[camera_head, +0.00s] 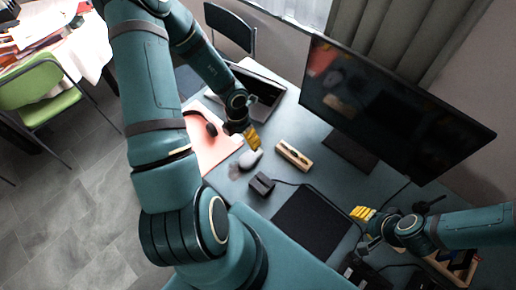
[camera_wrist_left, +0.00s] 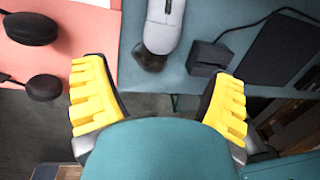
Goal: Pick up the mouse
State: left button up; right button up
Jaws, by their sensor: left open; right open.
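A grey-white mouse (camera_head: 250,158) lies on the teal desk (camera_head: 232,192), near the edge of a salmon-coloured mat. My left gripper (camera_head: 253,139) is open and empty, above and just beyond the mouse in the head view. In the left wrist view, the mouse (camera_wrist_left: 163,22) is at the top centre, ahead of my open left fingers (camera_wrist_left: 163,75), and its upper end is cut off by the frame. A dark patch touches its near end; I cannot tell what it is. My right gripper (camera_head: 364,214) is open and empty, at the right of the black pad.
A small black block (camera_head: 262,183) with a cable sits right of the mouse. A wooden holder (camera_head: 294,155), a black pad (camera_head: 314,222), a laptop (camera_head: 262,88) and a monitor (camera_head: 395,105) stand around. Black headphones (camera_wrist_left: 30,28) lie on the salmon mat (camera_head: 212,150).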

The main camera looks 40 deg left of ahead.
aim_at(248, 157)
pick_arm(q)
jog(key=f+b, duration=0.1)
jog(key=f, duration=0.1)
jog(key=f+b, duration=0.1)
jog(key=f, duration=0.2)
jog(key=d+f+b, duration=0.1)
jog(key=f, duration=0.1)
jog(key=shift+s+f, duration=0.15)
jog(key=shift+f, duration=0.05)
jog(key=shift+d+f+b, duration=0.15)
jog(key=shift+f+b, duration=0.35)
jog(key=shift+f, duration=0.5)
jog(key=shift+d+f+b, duration=0.2)
jog(key=shift+f+b, duration=0.3)
jog(key=shift+f, duration=0.45)
jog(key=shift+d+f+b, duration=0.15)
jog(key=shift+f+b, duration=0.35)
jog(key=shift+f, duration=0.5)
pick_arm(e)
jog(key=shift+a+f, duration=0.15)
jog(key=shift+f, duration=3.4)
pick_arm(q)
jog(key=c, duration=1)
